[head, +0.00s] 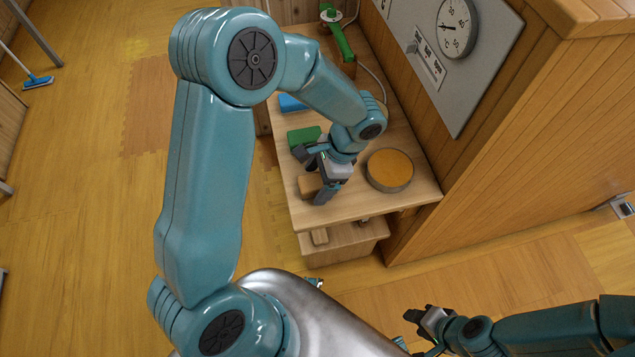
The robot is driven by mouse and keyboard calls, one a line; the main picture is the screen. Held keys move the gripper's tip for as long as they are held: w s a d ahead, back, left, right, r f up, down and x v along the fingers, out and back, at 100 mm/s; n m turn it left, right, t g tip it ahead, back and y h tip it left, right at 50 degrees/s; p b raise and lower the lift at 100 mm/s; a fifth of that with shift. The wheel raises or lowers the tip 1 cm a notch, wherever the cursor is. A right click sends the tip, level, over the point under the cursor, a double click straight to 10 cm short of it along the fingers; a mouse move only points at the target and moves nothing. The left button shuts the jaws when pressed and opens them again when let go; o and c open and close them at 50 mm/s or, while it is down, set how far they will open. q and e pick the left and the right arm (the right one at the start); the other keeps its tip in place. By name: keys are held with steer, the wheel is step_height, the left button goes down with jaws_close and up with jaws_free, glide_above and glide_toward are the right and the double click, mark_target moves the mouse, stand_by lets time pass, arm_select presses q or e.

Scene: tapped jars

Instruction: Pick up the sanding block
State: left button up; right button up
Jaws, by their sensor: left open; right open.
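A small tan-brown block (308,187), which looks like the sanding block, lies on the wooden bench top near its front left edge. My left gripper (313,175) is over the bench, open, with its fingers pointing down and left right at the block. One dark finger is above the block's far side and the other is at its right side, covering part of it. I cannot tell whether they touch it. My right gripper (422,330) is open and empty at the bottom of the view, well away from the bench.
A green block (303,136) and a blue item (291,103) lie farther back on the bench (357,205). A round orange-topped disc (389,170) sits right of my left gripper. A green-handled tool (340,42) is at the back. A wooden wall with a dial panel (450,60) bounds the right.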

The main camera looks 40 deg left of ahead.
mark_target(317, 180)
arm_select(q)
steer(key=shift+s+f, duration=0.15)
steer(key=shift+f, duration=0.1)
steer(key=c, duration=1.1)
step_height(317, 180, up, 20)
steer(key=p, duration=0.2)
steer(key=shift+p, duration=0.3)
steer(key=o, duration=0.6)
steer(key=shift+c, duration=0.2)
steer(key=c, duration=0.4)
steer(key=shift+a, duration=0.1)
